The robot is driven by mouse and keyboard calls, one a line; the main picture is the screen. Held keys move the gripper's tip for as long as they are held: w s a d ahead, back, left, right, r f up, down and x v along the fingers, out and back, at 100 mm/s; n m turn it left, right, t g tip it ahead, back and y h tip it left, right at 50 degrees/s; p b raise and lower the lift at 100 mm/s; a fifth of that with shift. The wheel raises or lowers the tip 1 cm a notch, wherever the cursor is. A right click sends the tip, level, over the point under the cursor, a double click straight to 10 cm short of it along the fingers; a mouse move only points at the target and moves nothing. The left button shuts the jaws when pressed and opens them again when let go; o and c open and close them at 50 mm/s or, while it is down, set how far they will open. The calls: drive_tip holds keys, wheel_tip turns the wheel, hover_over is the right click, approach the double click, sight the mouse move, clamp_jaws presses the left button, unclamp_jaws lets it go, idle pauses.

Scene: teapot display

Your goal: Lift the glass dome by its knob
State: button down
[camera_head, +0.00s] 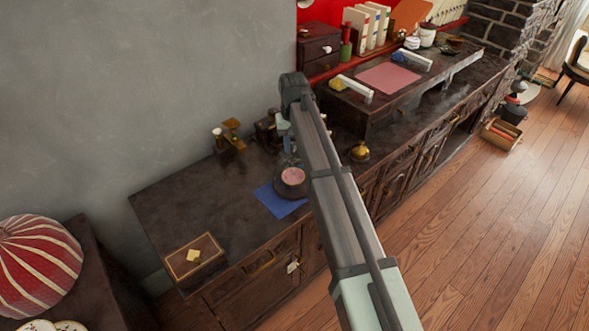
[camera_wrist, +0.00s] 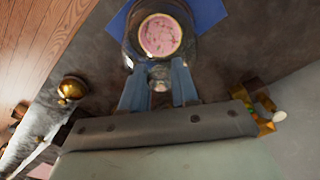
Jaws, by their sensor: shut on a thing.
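The glass dome (camera_wrist: 135,45) shows in the wrist view as a clear, faint outline around a round pink-topped thing (camera_wrist: 160,36). Its knob (camera_wrist: 159,74) lies between the two blue-grey fingers of my gripper (camera_wrist: 159,86), which is shut on it. In the head view the pink-topped thing (camera_head: 293,175) sits on a dark round base (camera_head: 288,190) on a blue mat (camera_head: 277,202). There my arm hides much of the gripper and the knob. I cannot tell whether the dome's rim touches the base.
A brass bell-like thing (camera_head: 360,152) stands right of my arm. A brass scale-like thing (camera_head: 232,132) is at the wall. A wooden box (camera_head: 195,262) is at the front left. The dark counter (camera_head: 190,205) between them is mostly clear. A raised shelf (camera_head: 385,105) stands at the right.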

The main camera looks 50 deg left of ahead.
drive_tip(key=shift+r, duration=3.65)
